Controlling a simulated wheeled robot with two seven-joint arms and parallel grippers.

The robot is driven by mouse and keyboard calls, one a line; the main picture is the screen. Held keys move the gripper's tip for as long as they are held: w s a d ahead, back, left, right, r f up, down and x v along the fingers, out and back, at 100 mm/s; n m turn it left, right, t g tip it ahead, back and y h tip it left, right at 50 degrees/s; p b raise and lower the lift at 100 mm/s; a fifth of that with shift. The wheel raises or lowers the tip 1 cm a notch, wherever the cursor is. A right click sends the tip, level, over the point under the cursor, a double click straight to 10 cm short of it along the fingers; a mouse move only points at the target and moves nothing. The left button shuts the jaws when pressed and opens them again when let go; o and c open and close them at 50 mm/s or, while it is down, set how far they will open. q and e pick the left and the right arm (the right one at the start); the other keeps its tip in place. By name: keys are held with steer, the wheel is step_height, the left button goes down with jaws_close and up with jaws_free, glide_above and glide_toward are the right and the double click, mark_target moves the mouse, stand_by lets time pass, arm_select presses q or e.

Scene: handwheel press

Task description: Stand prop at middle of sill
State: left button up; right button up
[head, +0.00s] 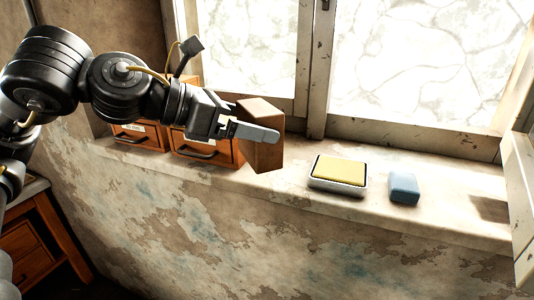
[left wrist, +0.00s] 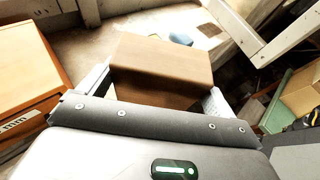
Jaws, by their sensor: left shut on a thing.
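The prop, a brown wooden block (head: 266,155), is held upright and slightly tilted in my left gripper (head: 257,131). The gripper is shut on it, with one pale finger across its near face. In the left wrist view the block (left wrist: 165,62) fills the space between the fingers (left wrist: 155,93). The block is over or at the pale window sill (head: 440,205), left of its middle. I cannot tell whether its bottom touches the sill. My right gripper is not in view.
A white tray with a yellow pad (head: 340,171) and a blue block (head: 404,188) sit on the sill to the right. Small wooden drawers (head: 205,148) stand to the left, close to the gripper. The window frame (head: 400,134) rises behind. Sill between prop and tray looks clear.

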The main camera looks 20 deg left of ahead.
arm_select(q)
steer(key=w, duration=0.1)
steer(key=w+f, duration=0.1)
steer(key=w, duration=0.1)
steer(key=w+f+p, duration=0.1)
steer(key=w, duration=0.1)
steer(key=shift+w+a, duration=0.1)
steer(key=w+f+p, duration=0.1)
steer(key=f, duration=0.2)
steer(key=w+f+p, duration=0.1)
steer(key=w+f, duration=0.1)
steer(key=f, duration=0.1)
steer(key=w+f+p, duration=0.1)
steer(key=f, duration=0.2)
steer(key=shift+w+a, duration=0.1)
steer(key=shift+w, duration=0.3)
